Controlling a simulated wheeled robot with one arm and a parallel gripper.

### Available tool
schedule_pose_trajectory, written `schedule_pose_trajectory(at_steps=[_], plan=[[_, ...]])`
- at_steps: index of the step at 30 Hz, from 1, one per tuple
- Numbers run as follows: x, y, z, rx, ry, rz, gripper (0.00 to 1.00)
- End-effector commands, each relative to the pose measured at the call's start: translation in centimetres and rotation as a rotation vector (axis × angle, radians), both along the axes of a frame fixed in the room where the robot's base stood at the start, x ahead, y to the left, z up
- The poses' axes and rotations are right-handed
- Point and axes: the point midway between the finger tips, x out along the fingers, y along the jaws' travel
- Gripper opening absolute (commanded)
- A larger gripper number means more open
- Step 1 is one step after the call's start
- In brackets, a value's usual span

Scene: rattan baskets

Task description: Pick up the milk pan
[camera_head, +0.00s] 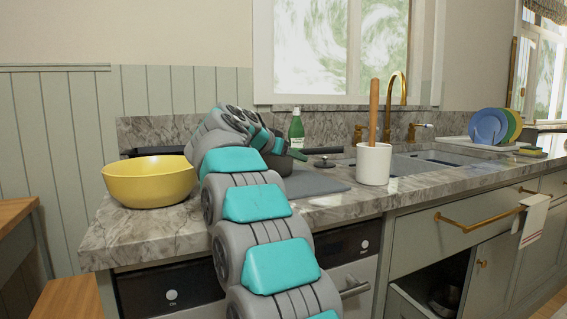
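A dark pan (284,165), likely the milk pan, sits on the counter just behind my arm. Only part of its dark side shows, to the right of the arm's bend. My arm rises from the bottom of the view, bends over the counter and reaches toward the pan. My gripper (279,147) is at or just above the pan's rim, partly hidden by my own arm links. I cannot tell whether its fingers touch the pan or are open or shut.
A yellow bowl (149,182) stands on the counter left of my arm. A white crock (374,164) with a wooden handle stands to the right, before the sink (425,160). A green bottle (296,130) is behind. Colored plates (489,127) stand far right.

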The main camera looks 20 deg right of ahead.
Motion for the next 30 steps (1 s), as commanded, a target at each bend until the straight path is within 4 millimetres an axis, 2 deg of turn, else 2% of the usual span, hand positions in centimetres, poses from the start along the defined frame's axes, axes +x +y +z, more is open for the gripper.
schedule_pose_trajectory(at_steps=[2,15,30], plan=[[0.0,0.01,0.03,0.0,0.0,0.0,0.48],[-0.03,-0.05,-0.03,-0.001,0.002,-0.001,0.0],[-0.03,-0.13,-0.13,0.0,0.004,-0.003,0.0]])
